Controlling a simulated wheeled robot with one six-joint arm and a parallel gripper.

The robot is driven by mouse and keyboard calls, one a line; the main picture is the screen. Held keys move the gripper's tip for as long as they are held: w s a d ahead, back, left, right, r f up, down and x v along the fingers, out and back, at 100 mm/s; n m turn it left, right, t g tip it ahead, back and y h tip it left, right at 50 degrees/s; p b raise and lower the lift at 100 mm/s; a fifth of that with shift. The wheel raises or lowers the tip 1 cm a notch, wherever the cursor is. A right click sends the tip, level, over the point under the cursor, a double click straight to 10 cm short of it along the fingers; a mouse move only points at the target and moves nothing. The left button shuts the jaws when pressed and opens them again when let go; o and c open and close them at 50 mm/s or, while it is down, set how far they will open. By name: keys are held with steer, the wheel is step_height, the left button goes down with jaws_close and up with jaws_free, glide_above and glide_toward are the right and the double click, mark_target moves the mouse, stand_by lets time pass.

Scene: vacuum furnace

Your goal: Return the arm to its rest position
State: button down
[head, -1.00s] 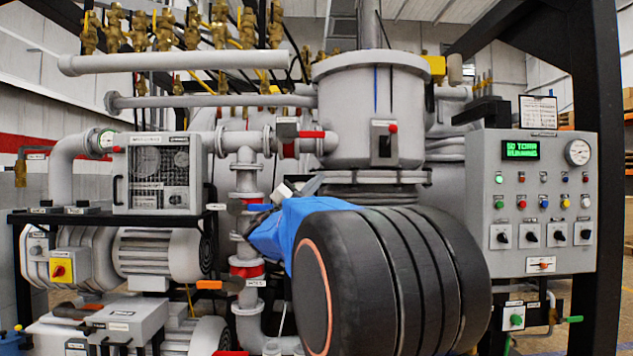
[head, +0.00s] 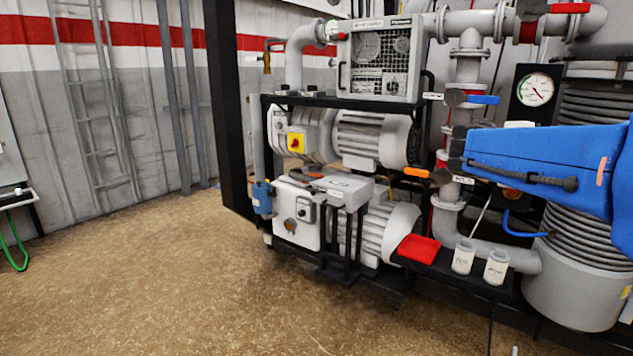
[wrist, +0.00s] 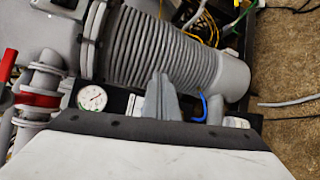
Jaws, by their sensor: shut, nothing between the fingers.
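My gripper (wrist: 160,98) shows in the wrist view as two grey fingers close together at the lower middle, shut and empty. Behind the fingers are a ribbed grey cylinder (wrist: 165,45) and a round dial gauge (wrist: 91,98). In the head view my blue-sleeved arm reaches in from the right edge, pointing left, in front of the pipework. Its dark end lies near the vertical grey pipe; whether it touches anything cannot be told. The arm hides part of the ribbed cylinder.
Two grey pumps stand on the left of the black frame. A red tray (head: 418,248) and two white cups (head: 463,258) (head: 496,267) sit low at the front. A blue-handled valve (head: 484,100) and an orange handle (head: 417,172) are near the arm's end. The floor at left is clear.

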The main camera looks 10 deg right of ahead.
steer(key=s+a+f+m+t+y, duration=0.1)
steer(key=s+a+f+y, duration=0.2)
steer(key=a+f, duration=0.7)
steer(key=s+a+f+m+t+y, duration=0.1)
steer(key=s+a+f+y, duration=0.3)
steer(key=a+f+y, duration=0.3)
steer(key=s+a+f+m+t+y, duration=0.1)
steer(key=s+a+f+y, duration=0.3)
steer(key=a+f, duration=0.8)
steer(key=a+y, duration=0.2)
steer(key=a, duration=0.5)
steer(key=shift+f+m, duration=0.3)
steer(key=shift+f, duration=0.1)
steer(key=shift+s+d, duration=0.1)
steer(key=shift+d, duration=0.1)
